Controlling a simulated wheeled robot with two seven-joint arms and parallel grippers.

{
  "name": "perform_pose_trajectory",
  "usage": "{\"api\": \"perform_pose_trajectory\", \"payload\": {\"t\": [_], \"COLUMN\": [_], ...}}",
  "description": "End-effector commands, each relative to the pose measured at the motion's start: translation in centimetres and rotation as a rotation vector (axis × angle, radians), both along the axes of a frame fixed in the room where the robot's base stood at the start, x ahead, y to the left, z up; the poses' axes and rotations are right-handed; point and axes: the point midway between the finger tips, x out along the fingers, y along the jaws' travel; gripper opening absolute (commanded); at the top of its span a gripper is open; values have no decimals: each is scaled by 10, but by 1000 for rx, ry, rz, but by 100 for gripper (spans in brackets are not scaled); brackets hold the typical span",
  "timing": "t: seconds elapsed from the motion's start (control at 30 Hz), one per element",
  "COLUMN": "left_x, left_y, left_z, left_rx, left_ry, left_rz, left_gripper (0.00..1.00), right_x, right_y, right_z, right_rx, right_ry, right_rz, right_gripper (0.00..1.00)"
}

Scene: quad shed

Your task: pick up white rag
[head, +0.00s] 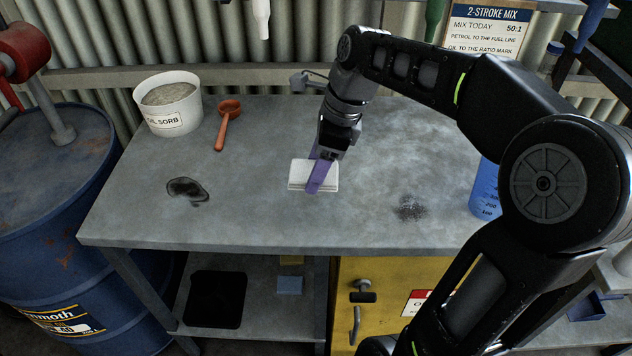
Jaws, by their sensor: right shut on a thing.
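The white rag (299,174) is a small folded pad near the middle of the grey bench top, in the head view. My right gripper (318,180) comes down from above with its purple fingers at the rag and is shut on it. The fingers and wrist hide part of the rag. I cannot tell whether the rag is lifted clear of the bench or still touches it. My left gripper is not in view.
On the bench (254,215) are a white tub of oil sorb (168,105), an orange scoop (228,122), a dark oil patch (186,189), a grey stain (408,208) and a blue measuring jug (484,190). A blue drum (45,215) stands at the left.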

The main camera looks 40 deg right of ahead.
Motion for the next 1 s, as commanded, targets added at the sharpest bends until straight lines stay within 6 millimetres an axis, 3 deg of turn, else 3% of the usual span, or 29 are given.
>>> {"api": "perform_pose_trajectory", "payload": {"t": [0.63, 0.67, 1.0], "left_x": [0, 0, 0], "left_y": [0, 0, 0], "left_z": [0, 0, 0], "left_rx": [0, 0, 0], "left_ry": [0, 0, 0], "left_rz": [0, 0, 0], "left_gripper": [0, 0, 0], "right_x": [0, 0, 0], "right_y": [0, 0, 0], "right_z": [5, 5, 5], "right_rx": [0, 1, 1], "right_ry": [1, 1, 1], "right_rz": [0, 0, 0], "right_gripper": [22, 59, 31]}}
